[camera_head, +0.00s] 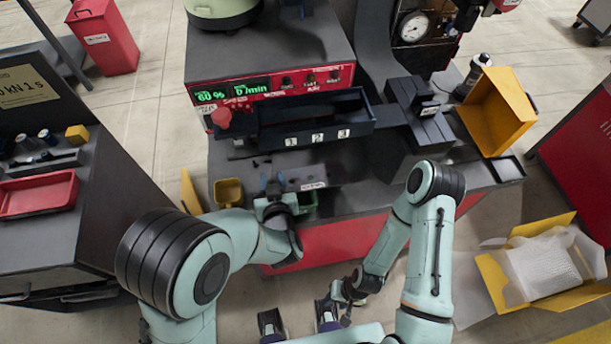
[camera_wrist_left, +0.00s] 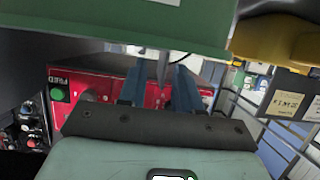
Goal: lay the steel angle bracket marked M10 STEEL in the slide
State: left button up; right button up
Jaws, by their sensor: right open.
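My left gripper (camera_head: 270,184) is low over the front deck of the feeder bench. In the left wrist view its two blue fingers (camera_wrist_left: 159,88) stand apart with red panel visible between them; a thin grey shape also shows there, and I cannot tell what it is. My right gripper (camera_head: 337,298) is low at the bottom middle, open and away from the bench. I cannot make out the M10 STEEL bracket; small dark pieces (camera_head: 292,182) lie on the deck near my left gripper. A black trough (camera_head: 320,128) marked 1, 2, 3 runs behind; I cannot tell whether this is the slide.
A green bin (camera_head: 309,203) and a yellow bin (camera_head: 229,192) flank my left gripper; green (camera_wrist_left: 120,22) and yellow (camera_wrist_left: 275,40) surfaces are close above it in the wrist view. A red knob (camera_head: 221,117) and a black stepped block (camera_head: 418,110) stand further back. A yellow box (camera_head: 497,110) is at right.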

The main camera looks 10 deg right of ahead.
pick_arm(q)
jog(key=shift+x, duration=1.45)
jog(key=shift+r, duration=0.1)
grip_shut()
jog(key=shift+r, duration=0.15)
